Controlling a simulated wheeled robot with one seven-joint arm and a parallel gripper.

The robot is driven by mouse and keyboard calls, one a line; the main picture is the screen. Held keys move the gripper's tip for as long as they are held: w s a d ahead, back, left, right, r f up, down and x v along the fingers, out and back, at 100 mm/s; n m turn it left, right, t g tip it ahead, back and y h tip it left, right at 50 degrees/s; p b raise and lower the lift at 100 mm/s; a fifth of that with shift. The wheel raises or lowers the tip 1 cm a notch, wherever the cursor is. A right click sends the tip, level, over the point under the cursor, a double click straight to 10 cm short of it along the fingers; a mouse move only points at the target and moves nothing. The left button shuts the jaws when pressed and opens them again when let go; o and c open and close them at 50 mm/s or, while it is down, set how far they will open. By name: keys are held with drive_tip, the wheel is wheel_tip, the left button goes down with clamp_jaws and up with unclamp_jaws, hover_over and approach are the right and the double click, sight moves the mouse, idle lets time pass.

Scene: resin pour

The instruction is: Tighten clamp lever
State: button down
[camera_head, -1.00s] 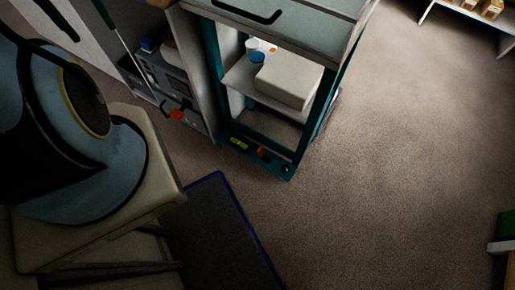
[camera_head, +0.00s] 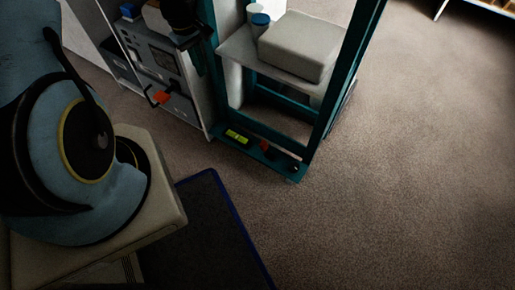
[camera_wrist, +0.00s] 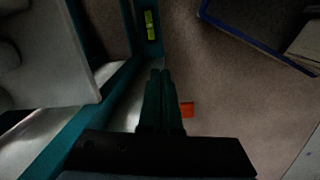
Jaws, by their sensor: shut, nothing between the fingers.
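An orange piece with a thin dark bar (camera_head: 160,97) is on the front of the grey panel unit, left of the teal frame. It looks like a lever, but I cannot tell for certain that it is the clamp lever. In the wrist view the orange piece (camera_wrist: 187,109) shows just right of my fingers, partly hidden behind them. My gripper (camera_head: 202,68) points down above and to the right of it in the head view. In the wrist view my gripper (camera_wrist: 160,75) has its two dark green fingers together and empty.
The teal frame (camera_head: 321,125) stands close by, with a green level vial (camera_head: 237,136) on its base. A blue-edged mat (camera_head: 205,230) lies in front. Carpet at right is free.

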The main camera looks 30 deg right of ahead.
sight(266, 149)
drive_tip(key=s+d+f+n+b, duration=0.1)
drive_tip(key=s+d+f+b, duration=0.1)
drive_tip(key=f, duration=0.6)
drive_tip(key=s+d+f+g+b, duration=0.1)
drive_tip(key=d+f+b, duration=0.3)
drive_tip(key=f, duration=0.4)
drive_tip(key=s+d+f+n+b, duration=0.1)
drive_tip(key=s+d+f+b, duration=0.2)
drive_tip(key=f, duration=0.5)
drive_tip(key=shift+s+d+n+b, duration=0.15)
drive_tip(key=shift+s+n+b, duration=0.2)
drive_tip(key=shift+b, duration=0.25)
drive_tip(key=f+b, duration=0.1)
drive_tip(key=f, duration=0.2)
drive_tip(key=s+f+b, duration=0.1)
drive_tip(key=f+b, duration=0.1)
drive_tip(key=f, duration=0.2)
drive_tip(key=s+d+f+b, duration=0.1)
drive_tip(key=f, duration=0.2)
drive_tip(key=shift+f, duration=0.15)
drive_tip(key=shift+s+d+r+b, duration=0.4)
drive_tip(key=shift+s+d+r, duration=0.15)
drive_tip(key=shift+s+r, duration=0.3)
drive_tip(key=shift+s+d+r, duration=0.2)
drive_tip(key=shift+s+r, duration=0.25)
drive_tip(key=shift+s+d+r, duration=0.1)
drive_tip(key=shift+d, duration=0.05)
